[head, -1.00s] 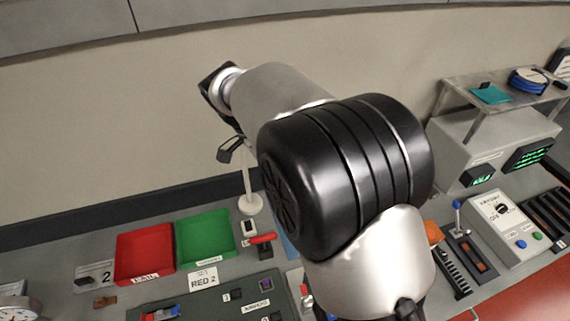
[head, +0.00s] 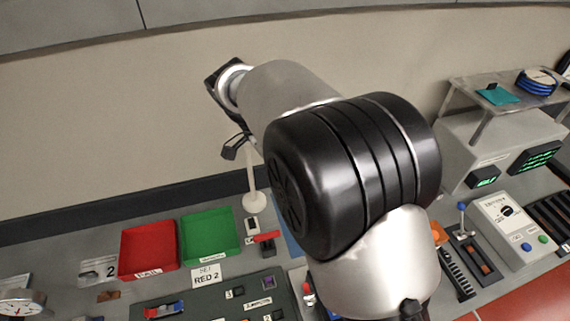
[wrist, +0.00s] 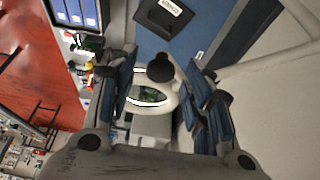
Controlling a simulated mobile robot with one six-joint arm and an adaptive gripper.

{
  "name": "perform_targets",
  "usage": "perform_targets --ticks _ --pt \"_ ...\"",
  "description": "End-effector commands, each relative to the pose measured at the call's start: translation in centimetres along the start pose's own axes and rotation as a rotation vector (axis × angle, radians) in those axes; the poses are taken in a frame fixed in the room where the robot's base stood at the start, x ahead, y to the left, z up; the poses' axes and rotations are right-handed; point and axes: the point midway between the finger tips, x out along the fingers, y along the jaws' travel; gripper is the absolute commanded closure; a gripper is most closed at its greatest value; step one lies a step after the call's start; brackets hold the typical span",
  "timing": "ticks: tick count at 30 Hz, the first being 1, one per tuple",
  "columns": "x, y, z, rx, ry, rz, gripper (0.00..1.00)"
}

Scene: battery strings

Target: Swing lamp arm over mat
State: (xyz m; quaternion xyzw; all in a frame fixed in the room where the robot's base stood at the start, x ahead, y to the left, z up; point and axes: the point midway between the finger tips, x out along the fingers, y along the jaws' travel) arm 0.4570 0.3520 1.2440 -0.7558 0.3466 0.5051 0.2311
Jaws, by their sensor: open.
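The lamp's white post and round base (head: 254,202) stand on the bench behind my arm in the head view. In the wrist view a white ring-shaped lamp head (wrist: 172,101) shows between my fingers, with a black knob (wrist: 160,67) in front of it. Something green shows through the ring. A blue mat (wrist: 190,45) lies beyond the knob; in the head view only a sliver of blue (head: 291,238) shows beside my arm. My gripper (wrist: 160,92) is open, its fingers on either side of the knob and ring. I cannot tell whether they touch.
A red bin (head: 148,250) and a green bin (head: 208,238) stand left of the lamp base. A red-handled switch (head: 266,238) is close to the base. A grey shelf unit (head: 500,140) stands at the right. My arm hides the middle of the bench.

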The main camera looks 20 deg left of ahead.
Motion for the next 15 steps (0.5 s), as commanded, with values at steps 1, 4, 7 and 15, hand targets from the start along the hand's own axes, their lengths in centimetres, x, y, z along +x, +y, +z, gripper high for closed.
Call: perform_targets --ticks 1,4,7,15 --pt "-0.5 -0.1 0.0 0.0 0.0 -0.003 0.54" --pt "-1.9 -0.1 0.0 0.001 -0.001 -0.006 0.54" --pt "-3.9 -0.1 0.0 0.001 -0.002 -0.006 0.54" --pt "-9.4 -0.1 0.1 0.0 -0.001 -0.004 0.54"
